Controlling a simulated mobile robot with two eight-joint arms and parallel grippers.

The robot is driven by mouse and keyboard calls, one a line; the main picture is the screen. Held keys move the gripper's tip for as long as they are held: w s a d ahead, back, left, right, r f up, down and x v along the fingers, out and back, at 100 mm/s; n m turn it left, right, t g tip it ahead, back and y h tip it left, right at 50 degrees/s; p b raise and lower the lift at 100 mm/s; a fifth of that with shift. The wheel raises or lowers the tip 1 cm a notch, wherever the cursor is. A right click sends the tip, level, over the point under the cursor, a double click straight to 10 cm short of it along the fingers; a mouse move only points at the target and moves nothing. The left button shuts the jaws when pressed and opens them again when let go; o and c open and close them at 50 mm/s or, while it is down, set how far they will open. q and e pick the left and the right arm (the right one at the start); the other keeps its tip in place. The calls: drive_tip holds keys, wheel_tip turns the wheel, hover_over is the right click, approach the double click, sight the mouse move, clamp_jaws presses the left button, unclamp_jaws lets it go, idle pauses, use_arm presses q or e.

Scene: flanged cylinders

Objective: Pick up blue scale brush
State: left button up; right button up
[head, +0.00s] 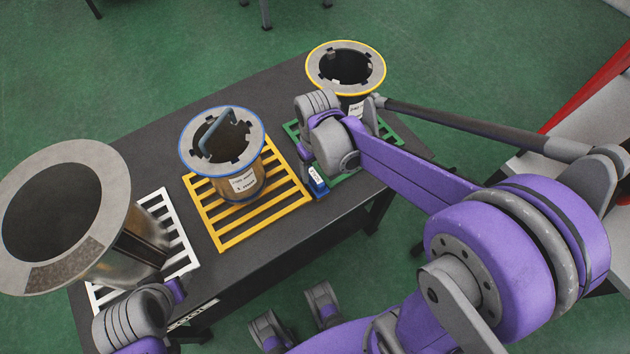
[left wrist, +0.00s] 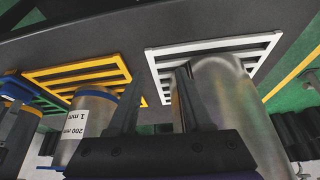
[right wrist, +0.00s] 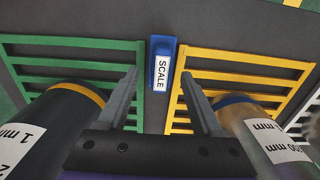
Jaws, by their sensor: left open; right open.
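The blue scale brush (head: 318,184) lies on the dark table between the yellow and green racks, by the front edge. In the right wrist view the brush (right wrist: 162,50) shows a blue body and a white label reading SCALE. My right gripper (right wrist: 159,88) is open, with the brush ahead of and between its fingers, not gripped. In the head view my right wrist hides its fingers and part of the brush. My left gripper (left wrist: 158,82) is open and empty by the white rack (left wrist: 215,55) and the large steel cylinder (left wrist: 235,100).
A blue-rimmed cylinder (head: 240,178) with a grey-blue handle inside stands on the yellow rack (head: 235,228). A yellow-rimmed cylinder (head: 352,100) stands on the green rack (head: 385,132). The large steel cylinder (head: 115,245) stands at the left. Both nearer cylinders flank my right gripper closely.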

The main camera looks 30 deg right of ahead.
sight(315, 176)
drive_tip(key=f, duration=0.4)
drive_tip(key=shift+w+a, duration=0.1)
drive_tip(key=shift+w, duration=0.1)
drive_tip(key=shift+r, duration=0.1)
clamp_jaws()
